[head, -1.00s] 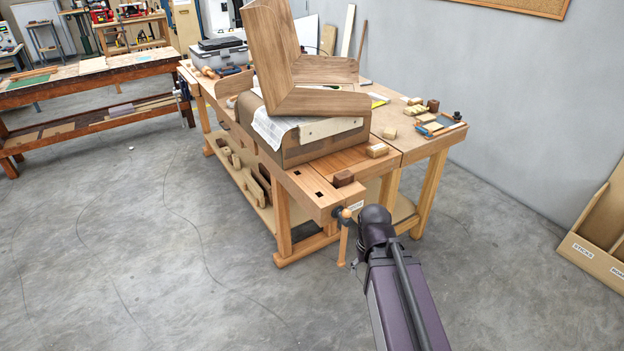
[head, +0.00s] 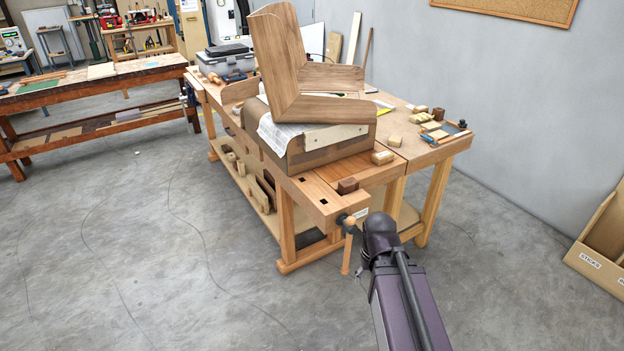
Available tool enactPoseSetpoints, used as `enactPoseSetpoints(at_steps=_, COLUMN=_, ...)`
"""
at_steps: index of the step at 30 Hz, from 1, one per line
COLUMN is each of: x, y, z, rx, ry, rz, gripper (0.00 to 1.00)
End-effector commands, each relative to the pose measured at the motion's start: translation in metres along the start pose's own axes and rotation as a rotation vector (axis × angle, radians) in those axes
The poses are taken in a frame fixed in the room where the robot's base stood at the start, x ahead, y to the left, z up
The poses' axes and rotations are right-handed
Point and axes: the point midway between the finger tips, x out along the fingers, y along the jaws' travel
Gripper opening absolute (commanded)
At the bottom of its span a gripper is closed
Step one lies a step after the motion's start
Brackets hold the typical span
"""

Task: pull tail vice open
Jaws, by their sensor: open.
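The tail vice (head: 322,204) is the wooden block at the near end of the workbench (head: 400,157). Its dark screw hub (head: 346,220) faces me, with a round wooden knob and a wooden handle bar (head: 347,252) hanging almost straight down.
A bent wood lamination (head: 290,75) stands on a curved form (head: 330,150) on the bench. Small blocks (head: 383,157) and tools lie at the right. Another bench (head: 90,85) stands at the left, a bin (head: 600,250) at the right. The grey floor in front is clear.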

Motion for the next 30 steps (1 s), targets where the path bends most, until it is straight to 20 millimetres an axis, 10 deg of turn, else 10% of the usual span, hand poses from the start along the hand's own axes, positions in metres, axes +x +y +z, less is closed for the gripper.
enactPoseSetpoints(at_steps=8, x=0.007, y=0.001, z=-0.004, rx=-0.007, ry=0.001, rz=0.020, gripper=0.01)
enactPoseSetpoints(at_steps=30, x=0.097, y=0.007, z=-0.099, rx=-0.163, ry=0.061, rz=0.582, gripper=0.00)
